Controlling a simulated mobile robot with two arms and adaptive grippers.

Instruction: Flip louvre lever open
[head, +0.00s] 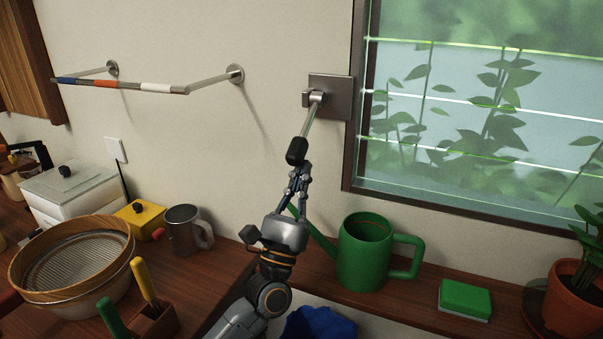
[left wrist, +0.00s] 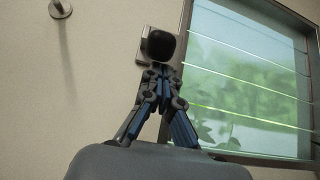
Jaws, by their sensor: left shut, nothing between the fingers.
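The louvre lever (head: 308,130) is a metal rod with a black knob (head: 297,151), hanging down and slightly left from a square metal plate (head: 335,97) on the wall beside the window. My left gripper (head: 302,168) is shut and empty, pointing up just below the knob. In the left wrist view the knob (left wrist: 160,45) shows right above the closed fingertips (left wrist: 160,68); I cannot tell whether they touch. The louvre window (head: 480,110) has several horizontal glass slats. My right gripper is not in view.
A green watering can (head: 365,255) stands on the counter right of my arm, its spout close behind the gripper. A green sponge (head: 465,299) and a potted plant (head: 575,295) are farther right. A grey mug (head: 184,230) and a sieve (head: 75,260) are left. A rail (head: 120,86) juts from the wall.

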